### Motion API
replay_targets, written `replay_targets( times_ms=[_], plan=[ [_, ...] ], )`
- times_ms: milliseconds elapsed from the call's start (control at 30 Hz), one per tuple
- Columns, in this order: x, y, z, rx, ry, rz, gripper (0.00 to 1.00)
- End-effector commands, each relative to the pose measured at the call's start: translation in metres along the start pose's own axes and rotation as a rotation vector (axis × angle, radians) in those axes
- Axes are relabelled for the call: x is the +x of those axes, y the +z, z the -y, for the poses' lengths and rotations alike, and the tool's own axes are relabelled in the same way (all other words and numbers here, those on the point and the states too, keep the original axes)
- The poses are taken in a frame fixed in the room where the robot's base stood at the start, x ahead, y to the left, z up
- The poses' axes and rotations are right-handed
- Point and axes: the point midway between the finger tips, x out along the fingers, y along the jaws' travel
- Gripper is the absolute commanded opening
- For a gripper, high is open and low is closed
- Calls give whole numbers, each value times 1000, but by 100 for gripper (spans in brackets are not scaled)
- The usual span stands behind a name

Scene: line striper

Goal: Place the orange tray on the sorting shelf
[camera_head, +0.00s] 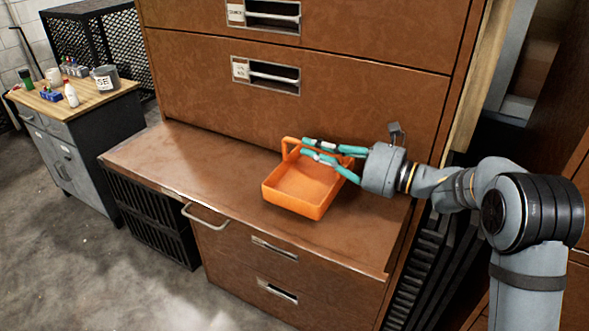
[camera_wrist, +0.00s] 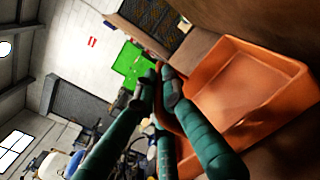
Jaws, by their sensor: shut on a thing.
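The orange tray (camera_head: 303,187) is at the brown ledge of the cabinet, in front of the drawer fronts. It has a raised handle loop at its back left. My gripper (camera_head: 308,147) reaches in from the right and is shut on the tray at its handle side. In the wrist view the tray (camera_wrist: 250,85) fills the right side, and the green fingers (camera_wrist: 160,85) close together at its edge. I cannot tell whether the tray's underside touches the ledge. I cannot tell which surface is the sorting shelf; the brown ledge (camera_head: 160,160) is the flat surface below the tray.
Brown drawers with metal handles (camera_head: 265,75) rise directly behind the tray. The ledge is clear to the tray's left. A workbench (camera_head: 75,98) with bottles and cans stands at far left. A black crate (camera_head: 150,220) sits beside the lower drawers.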

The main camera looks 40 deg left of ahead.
Motion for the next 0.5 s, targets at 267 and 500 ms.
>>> replay_targets(
  times_ms=[267,500],
  plan=[
    [0,-32,6,3,2,0,0],
    [0,-51,10,-2,1,2,0]
  ],
)
